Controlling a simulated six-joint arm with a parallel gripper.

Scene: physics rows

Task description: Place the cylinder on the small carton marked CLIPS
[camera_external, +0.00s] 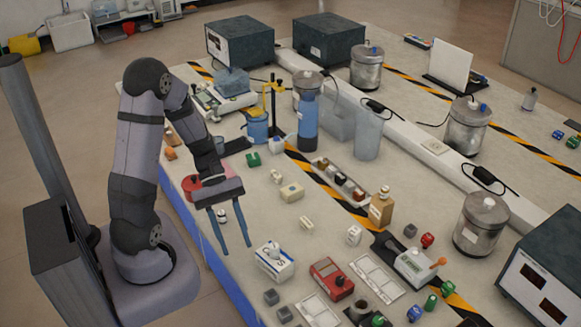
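A small white carton (277,268) with blue lettering, partly covered so that only some letters read, stands near the table's front edge. A small pale, rounded piece (273,250), which may be the cylinder, shows at the carton's top; it seems to rest on it, though the exact contact is too small to tell. My gripper (234,249) is to the left of the carton, fingers pointing down and spread apart, with nothing visible held between them. It is clear of the carton.
A small white-and-black item (222,215) shows behind my fingers. A red device (331,279) and grey cubes (271,297) lie near the carton. Several small blocks, a tray (340,180) and a blue bottle (307,120) stand farther back. Bare tabletop lies behind the carton.

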